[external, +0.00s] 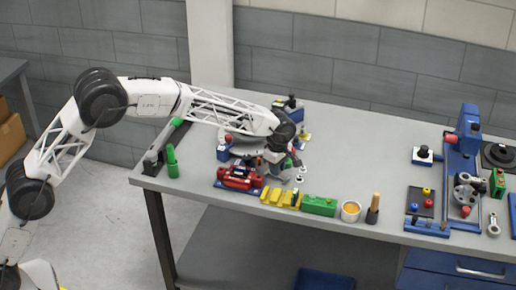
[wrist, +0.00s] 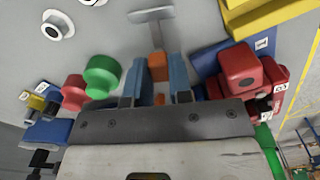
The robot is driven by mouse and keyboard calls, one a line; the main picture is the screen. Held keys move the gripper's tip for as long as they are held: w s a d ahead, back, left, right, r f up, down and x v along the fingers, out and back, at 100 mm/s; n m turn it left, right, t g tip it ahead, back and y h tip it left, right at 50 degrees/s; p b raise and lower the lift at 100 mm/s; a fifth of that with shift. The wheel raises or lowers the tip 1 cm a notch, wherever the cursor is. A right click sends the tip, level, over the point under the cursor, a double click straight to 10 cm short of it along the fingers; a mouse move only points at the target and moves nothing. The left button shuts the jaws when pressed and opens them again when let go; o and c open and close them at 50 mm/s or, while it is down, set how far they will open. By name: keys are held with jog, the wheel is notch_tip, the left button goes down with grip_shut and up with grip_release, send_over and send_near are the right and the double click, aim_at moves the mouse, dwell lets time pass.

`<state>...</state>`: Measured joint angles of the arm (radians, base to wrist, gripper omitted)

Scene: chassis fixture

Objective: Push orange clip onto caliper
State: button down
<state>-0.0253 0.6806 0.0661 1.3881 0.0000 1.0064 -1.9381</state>
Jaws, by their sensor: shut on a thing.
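My gripper (wrist: 157,75) points down over the bench, with its two blue-grey fingers shut on the orange clip (wrist: 157,66). The clip shows between the fingers in the wrist view; a grey T-shaped metal piece (wrist: 150,16) appears just beyond it, and I cannot tell whether they touch. A red block with dark round openings (wrist: 240,70) lies right of the fingers, apart from them; it may be the caliper. In the external view a red part (external: 240,178) sits on a blue base at the bench's front left. There the clip is too small to make out.
Green (wrist: 102,74) and red (wrist: 74,92) knobs stand close left of the fingers. Yellow blocks (external: 280,198), a green block (external: 319,206), an orange-filled cup (external: 350,211) and a brush-like tool (external: 374,209) line the front edge. The bench middle right is clear.

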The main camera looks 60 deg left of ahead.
jog(key=shift+r, duration=0.75)
jog(key=shift+r, duration=1.35)
jog(key=shift+s+r, duration=0.1)
jog(key=s+a+r+n, duration=0.3)
jog(key=s+r, duration=0.4)
jog(key=s, duration=0.5)
jog(key=shift+s+a+r+n, duration=0.2)
jog(key=shift+s+r+n, duration=0.1)
jog(key=shift+n, duration=0.5)
jog(key=shift+f, duration=0.3)
jog(key=shift+f, duration=2.05)
jog(key=shift+f, duration=0.2)
